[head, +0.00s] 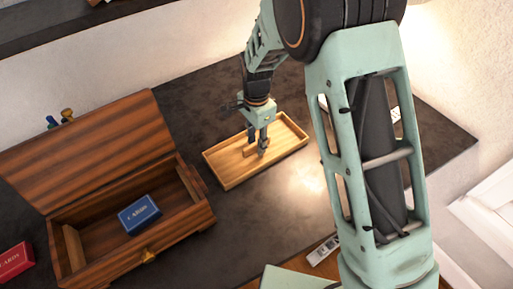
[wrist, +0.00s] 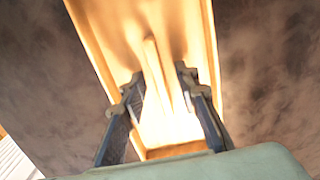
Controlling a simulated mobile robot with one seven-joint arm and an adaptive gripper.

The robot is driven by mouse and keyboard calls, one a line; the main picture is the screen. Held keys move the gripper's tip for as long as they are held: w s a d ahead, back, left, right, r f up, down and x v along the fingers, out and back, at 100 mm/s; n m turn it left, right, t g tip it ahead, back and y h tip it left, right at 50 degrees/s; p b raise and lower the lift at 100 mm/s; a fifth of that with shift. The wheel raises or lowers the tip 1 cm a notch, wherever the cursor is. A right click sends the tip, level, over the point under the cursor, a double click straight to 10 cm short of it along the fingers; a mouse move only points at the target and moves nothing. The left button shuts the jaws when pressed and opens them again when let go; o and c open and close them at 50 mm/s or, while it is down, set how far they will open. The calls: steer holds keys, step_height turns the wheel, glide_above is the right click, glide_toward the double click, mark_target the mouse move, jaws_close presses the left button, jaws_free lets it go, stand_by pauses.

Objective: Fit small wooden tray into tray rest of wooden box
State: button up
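The small wooden tray (head: 227,178) is pale, shallow and rectangular, and lies on the dark counter right of the wooden box. A thin raised bar (wrist: 157,72) runs along its middle. My gripper (head: 261,149) points down over the tray. In the wrist view my gripper (wrist: 158,82) is open, with its two fingers apart on either side of the bar and gaps visible. The wooden box (head: 188,224) is dark striped wood with its lid (head: 90,150) raised. A blue card pack (head: 139,214) lies inside it. The tray rest cannot be clearly made out.
A red card pack (head: 14,261) lies left of the box. Small blue and yellow items (head: 60,118) show behind the lid. A remote (head: 323,250) lies near the front edge. The counter (head: 250,215) between box and tray is clear. A wall stands behind.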

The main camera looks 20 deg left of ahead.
steer(key=shift+f, duration=0.4)
steer(key=shift+c, duration=0.3)
jaws_close()
